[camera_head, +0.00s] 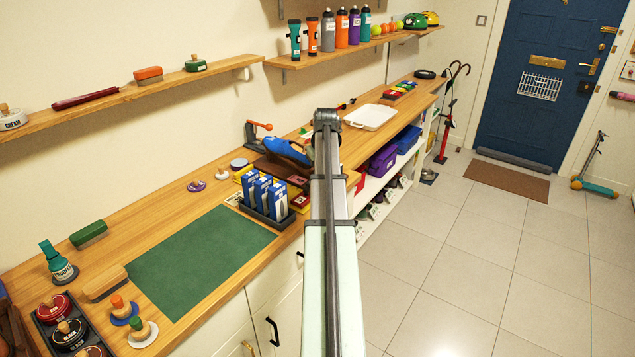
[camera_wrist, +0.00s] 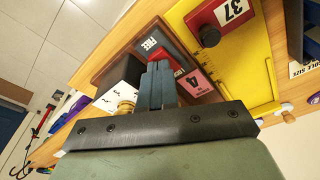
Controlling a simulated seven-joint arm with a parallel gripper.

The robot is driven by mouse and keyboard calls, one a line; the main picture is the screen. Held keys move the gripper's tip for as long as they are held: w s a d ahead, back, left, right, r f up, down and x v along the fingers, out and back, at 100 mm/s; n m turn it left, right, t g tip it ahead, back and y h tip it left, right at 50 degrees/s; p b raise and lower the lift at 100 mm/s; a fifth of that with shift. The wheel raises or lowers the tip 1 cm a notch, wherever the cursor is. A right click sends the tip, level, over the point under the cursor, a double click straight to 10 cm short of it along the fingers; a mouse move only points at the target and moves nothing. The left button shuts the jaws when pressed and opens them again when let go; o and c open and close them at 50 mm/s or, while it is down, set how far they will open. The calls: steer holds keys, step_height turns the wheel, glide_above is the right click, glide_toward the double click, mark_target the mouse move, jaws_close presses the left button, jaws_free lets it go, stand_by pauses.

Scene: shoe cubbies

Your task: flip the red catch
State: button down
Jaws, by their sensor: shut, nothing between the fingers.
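In the wrist view, my gripper (camera_wrist: 158,66) has its two dark fingers pressed together with nothing between them. A small red part (camera_wrist: 179,72), which looks like the red catch, shows just beside and behind the fingertips, between a dark label reading FREE (camera_wrist: 150,44) and a pink label (camera_wrist: 196,83) marked 4. The fingers partly hide it, and I cannot tell whether they touch it. It sits on a brown wooden base. In the head view, my own arm hides the gripper and the catch.
A yellow plate (camera_wrist: 262,88) with a red block (camera_wrist: 222,18) marked 37 lies close by in the wrist view. In the head view, a blue shoe (camera_head: 286,150), blue boxes (camera_head: 262,190) and a white tray (camera_head: 371,117) stand near my arm. The green mat (camera_head: 200,258) is clear.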

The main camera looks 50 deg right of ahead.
steer(key=shift+f, duration=0.75)
stand_by(0.4)
steer(key=shift+r, duration=3.55)
steer(key=shift+d, duration=0.1)
